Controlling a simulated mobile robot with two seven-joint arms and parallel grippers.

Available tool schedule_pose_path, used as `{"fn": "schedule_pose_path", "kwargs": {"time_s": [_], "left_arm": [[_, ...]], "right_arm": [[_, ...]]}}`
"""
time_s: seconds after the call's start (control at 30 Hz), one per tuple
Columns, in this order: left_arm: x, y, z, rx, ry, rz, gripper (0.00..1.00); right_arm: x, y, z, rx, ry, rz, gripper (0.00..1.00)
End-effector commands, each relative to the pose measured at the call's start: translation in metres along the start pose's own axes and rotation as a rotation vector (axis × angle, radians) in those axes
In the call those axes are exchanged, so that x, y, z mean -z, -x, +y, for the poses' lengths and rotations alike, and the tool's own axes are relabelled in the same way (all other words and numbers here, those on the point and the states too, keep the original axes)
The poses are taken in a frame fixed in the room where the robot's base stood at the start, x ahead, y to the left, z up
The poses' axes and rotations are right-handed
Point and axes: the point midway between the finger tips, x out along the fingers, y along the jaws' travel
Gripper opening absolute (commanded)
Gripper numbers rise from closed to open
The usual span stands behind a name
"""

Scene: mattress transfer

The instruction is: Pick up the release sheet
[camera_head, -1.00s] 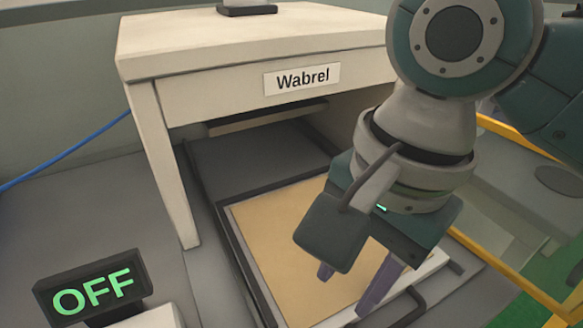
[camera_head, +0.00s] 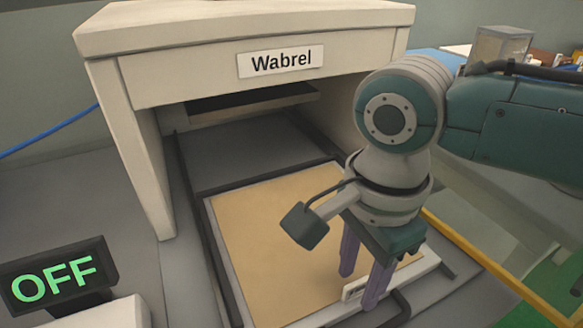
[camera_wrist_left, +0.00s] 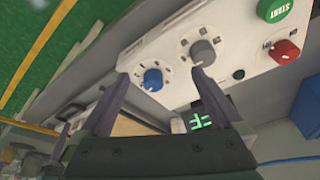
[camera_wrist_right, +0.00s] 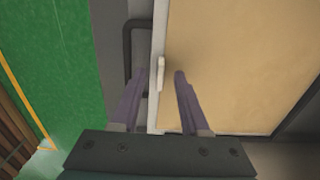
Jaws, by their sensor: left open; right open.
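The tan release sheet (camera_head: 262,235) lies flat in a pale frame on the dark pull-out tray in front of the press. It also fills the right side of the right wrist view (camera_wrist_right: 235,65). A small white tab (camera_wrist_right: 161,76) stands at the sheet's front edge. My right gripper (camera_head: 358,289) is open above that edge, pointing down. In the right wrist view its purple fingers (camera_wrist_right: 160,76) lie either side of the white tab; contact cannot be told. My left gripper (camera_wrist_left: 160,75) is open and empty near a white control panel, out of the head view.
The press labelled Wabrel (camera_head: 240,80) stands behind the tray. A dark tray handle (camera_wrist_right: 136,45) sits beside the right fingers. A display reading OFF (camera_head: 58,280) is at lower left. The control panel (camera_wrist_left: 165,45) carries knobs and a green START button. A yellow rail (camera_head: 470,255) runs at right.

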Motion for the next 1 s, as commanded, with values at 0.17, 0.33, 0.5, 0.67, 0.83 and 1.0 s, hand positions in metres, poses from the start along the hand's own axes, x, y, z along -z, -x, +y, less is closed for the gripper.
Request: {"fn": "schedule_pose_path", "kwargs": {"time_s": [0.17, 0.33, 0.5, 0.67, 0.83, 1.0], "left_arm": [[-0.0004, -0.0003, 0.0001, 0.0, -0.001, -0.001, 1.0], [-0.0004, -0.0003, 0.0003, -0.001, -0.001, -0.001, 1.0], [-0.0005, -0.0004, 0.0005, -0.001, -0.001, -0.001, 1.0], [-0.0006, -0.0004, 0.0007, -0.002, 0.0, -0.001, 1.0], [-0.0005, -0.0004, 0.0013, -0.004, 0.002, -0.001, 1.0], [-0.0004, -0.0004, 0.0022, -0.006, 0.005, -0.001, 1.0]], "right_arm": [[-0.0001, -0.002, 0.0, 0.0, 0.0, 0.0, 0.45], [-0.0003, -0.0019, 0.0, 0.0, 0.0, 0.0, 0.34], [-0.0003, -0.0018, 0.0, 0.0, 0.0, 0.0, 0.15], [-0.0003, -0.0018, 0.0, 0.0, 0.0, 0.0, 0.0], [-0.0003, -0.0017, 0.0, 0.0, 0.0, 0.0, 0.0], [-0.0002, -0.0017, 0.0, 0.001, 0.0, 0.0, 0.0]]}}
